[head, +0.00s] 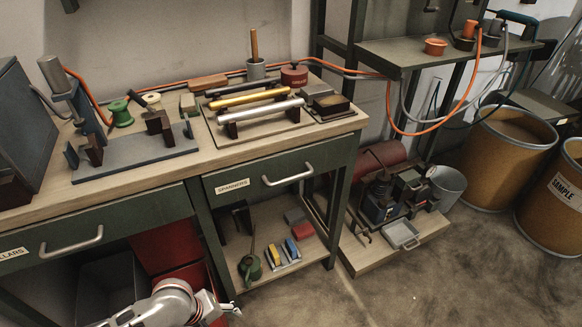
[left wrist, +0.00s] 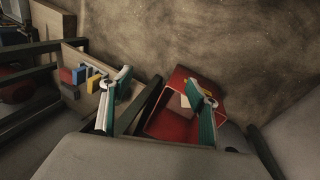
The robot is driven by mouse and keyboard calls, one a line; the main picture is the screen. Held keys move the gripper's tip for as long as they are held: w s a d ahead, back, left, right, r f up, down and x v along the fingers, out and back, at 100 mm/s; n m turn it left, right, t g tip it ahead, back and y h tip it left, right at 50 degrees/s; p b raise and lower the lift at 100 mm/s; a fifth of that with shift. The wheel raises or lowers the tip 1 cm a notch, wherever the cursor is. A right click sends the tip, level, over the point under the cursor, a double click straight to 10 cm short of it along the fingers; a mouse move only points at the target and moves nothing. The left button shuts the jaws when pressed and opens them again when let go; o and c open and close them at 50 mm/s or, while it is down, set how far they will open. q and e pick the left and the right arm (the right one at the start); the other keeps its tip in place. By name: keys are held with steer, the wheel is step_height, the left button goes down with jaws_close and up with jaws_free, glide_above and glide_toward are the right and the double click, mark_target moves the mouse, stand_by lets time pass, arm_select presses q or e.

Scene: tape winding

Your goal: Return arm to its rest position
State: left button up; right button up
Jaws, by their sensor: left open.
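My left arm (head: 168,302) comes in at the bottom of the head view, low in front of the bench. Its gripper (head: 222,308) is partly cut off by the frame's lower edge. In the left wrist view the gripper (left wrist: 158,88) has its two green-padded fingers spread wide apart with nothing between them. An open red box (left wrist: 205,90) lies beyond the fingers, partly hidden by the right finger. My right arm and gripper are not in view.
The workbench (head: 130,185) stands above my left arm, with drawers (head: 285,165) closed. A lower shelf (head: 315,247) holds a green oil can (head: 249,268) and small coloured blocks. Tape bars (head: 262,113) lie on the bench. Open floor (head: 400,295) is at lower right.

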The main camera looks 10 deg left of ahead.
arm_select(q)
steer(key=s+d+r+m+t+h+p, duration=0.1)
steer(key=s+d+r+m+t+p, duration=0.2)
steer(key=r, duration=0.4)
steer(key=s+d+r+m+t+h+p, duration=0.1)
steer(key=d+r+m+t+p, duration=0.1)
steer(key=d+r+m+p, duration=0.45)
steer(key=s+a+r+m+t+y+p, duration=0.1)
steer(key=s+a+r+m+t+p, duration=0.2)
steer(key=s+r, duration=0.6)
steer(key=s+a+p, duration=0.2)
steer(key=a, duration=0.1)
steer(key=shift+s+a+y, duration=0.2)
steer(key=shift+a+y, duration=0.05)
steer(key=shift+y, duration=0.05)
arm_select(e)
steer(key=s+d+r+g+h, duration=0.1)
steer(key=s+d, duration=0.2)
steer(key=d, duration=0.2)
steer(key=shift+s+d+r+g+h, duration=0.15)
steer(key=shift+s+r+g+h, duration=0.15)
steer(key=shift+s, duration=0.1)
